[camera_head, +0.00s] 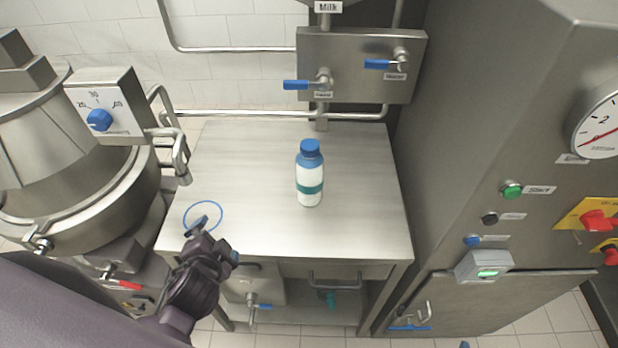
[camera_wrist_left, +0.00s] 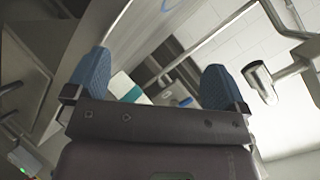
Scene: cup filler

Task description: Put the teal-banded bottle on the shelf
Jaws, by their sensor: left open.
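The teal-banded bottle (camera_head: 309,172) stands upright on the steel table top, white with a blue cap and a teal band. My left gripper (camera_head: 217,238) is open and empty over the table's front left corner, left of the bottle and nearer the front. In the left wrist view, part of the bottle (camera_wrist_left: 125,86) shows between the spread blue fingertips (camera_wrist_left: 155,82), beyond them and not touched. A lower shelf (camera_head: 300,314) shows under the table, partly hidden by the table front. Two small blue tips at the bottom edge may be my right gripper (camera_head: 478,346).
A blue ring (camera_head: 204,203) is on the table beside my left gripper. A steel kettle with a dial box (camera_head: 110,105) stands left. A tall steel cabinet (camera_head: 480,130) walls off the right. Valves and pipes are behind.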

